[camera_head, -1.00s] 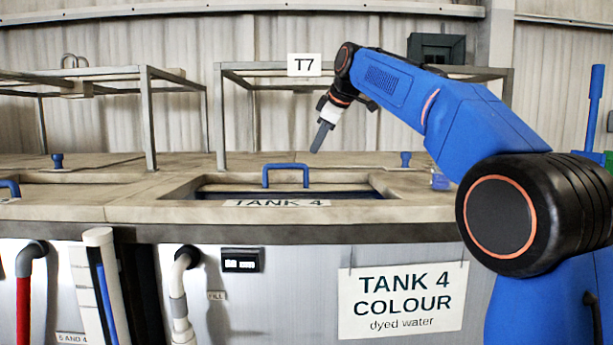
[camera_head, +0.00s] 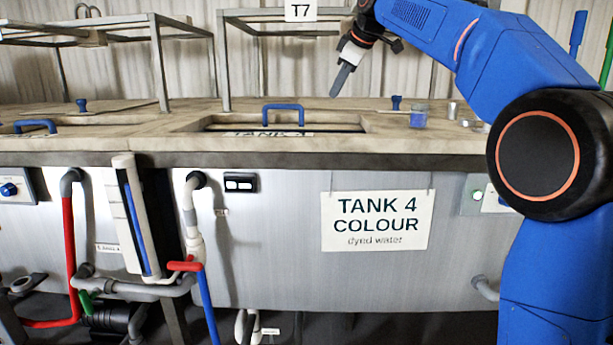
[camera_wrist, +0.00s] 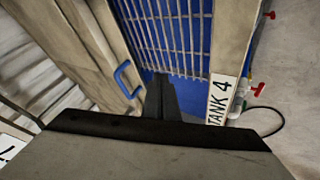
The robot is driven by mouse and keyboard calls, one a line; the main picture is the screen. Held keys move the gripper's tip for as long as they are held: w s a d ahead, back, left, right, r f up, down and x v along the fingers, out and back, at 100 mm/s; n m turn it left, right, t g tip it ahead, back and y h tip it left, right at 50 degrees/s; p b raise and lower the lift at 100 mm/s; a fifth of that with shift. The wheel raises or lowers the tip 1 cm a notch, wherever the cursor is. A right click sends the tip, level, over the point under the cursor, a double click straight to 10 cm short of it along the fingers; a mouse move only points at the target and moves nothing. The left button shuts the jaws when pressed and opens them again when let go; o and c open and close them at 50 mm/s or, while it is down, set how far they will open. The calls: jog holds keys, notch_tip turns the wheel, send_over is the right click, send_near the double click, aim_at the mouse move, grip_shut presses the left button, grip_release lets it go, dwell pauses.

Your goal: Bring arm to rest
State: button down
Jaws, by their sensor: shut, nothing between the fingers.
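My gripper (camera_head: 341,80) is in the air above the counter, to the right of the blue handle on tank 4, with its fingers pointing down and slightly left. The fingers are together with nothing between them. In the wrist view my gripper (camera_wrist: 162,97) points down over the tank opening, where blue and a pale grid (camera_wrist: 175,35) show. My blue arm reaches in from the right of the head view and is bent, not folded. The tank 4 opening (camera_head: 225,127) lies below and left of the fingertips.
The blue handle (camera_head: 283,110) stands at the back of the opening. A metal frame (camera_head: 224,60) with a T7 sign (camera_head: 300,10) rises behind. A cup of blue liquid (camera_head: 418,117) stands on the counter at right. A TANK 4 COLOUR sign (camera_head: 375,220) hangs in front.

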jog(key=s+d+f+m+h, duration=0.1)
jog(key=s+d+f+m, duration=0.1)
jog(key=s+d+f, duration=0.3)
jog(key=s+d+f+m, duration=0.2)
jog(key=s+d, duration=0.1)
jog(key=s, duration=0.4)
jog(key=s+d+f+m+h, duration=0.1)
jog(key=s+d+f+m, duration=0.2)
jog(key=s+f, duration=0.8)
jog(key=s+d+f+m+g+h, duration=0.1)
jog(key=s+d+f+m, duration=0.3)
jog(key=s+f, duration=0.8)
jog(key=s+d+f+m+g, duration=0.1)
jog(key=s+d+f+m, duration=0.2)
jog(key=s+f, duration=0.9)
jog(key=shift+s+d+h, duration=0.4)
jog(key=shift+s+d, duration=0.4)
jog(key=shift+d, duration=0.45)
